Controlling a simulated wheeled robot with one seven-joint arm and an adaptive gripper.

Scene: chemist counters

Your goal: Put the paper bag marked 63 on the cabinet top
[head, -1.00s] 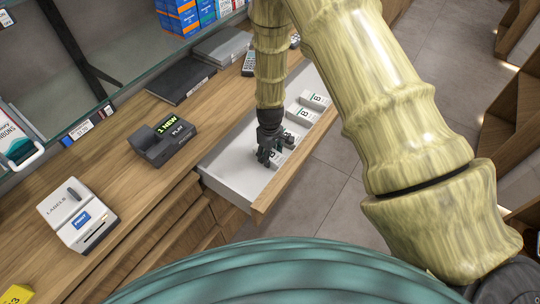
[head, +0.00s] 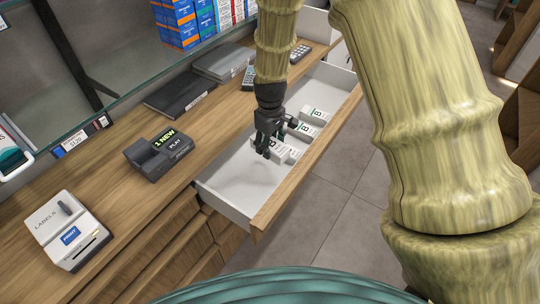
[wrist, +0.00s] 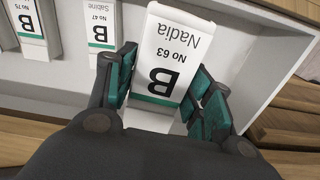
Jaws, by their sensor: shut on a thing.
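The paper bag marked 63 (wrist: 165,60) is white with a green stripe, a large B and the name Nadia. In the wrist view it is between the two fingers of my gripper (wrist: 165,95), which is shut on it. In the head view my gripper (head: 268,150) is over the near part of the open drawer (head: 230,190), and the bag (head: 279,154) is partly hidden by the fingers. I cannot tell whether the bag is clear of the drawer floor. The wooden cabinet top (head: 115,205) runs along the left of the drawer.
Other white bags, such as the one marked 47 (wrist: 101,22), stand in the drawer. On the cabinet top are a label printer (head: 68,232), a dark pager device (head: 158,155) and a black folder (head: 182,95). Bare wood lies between printer and pager.

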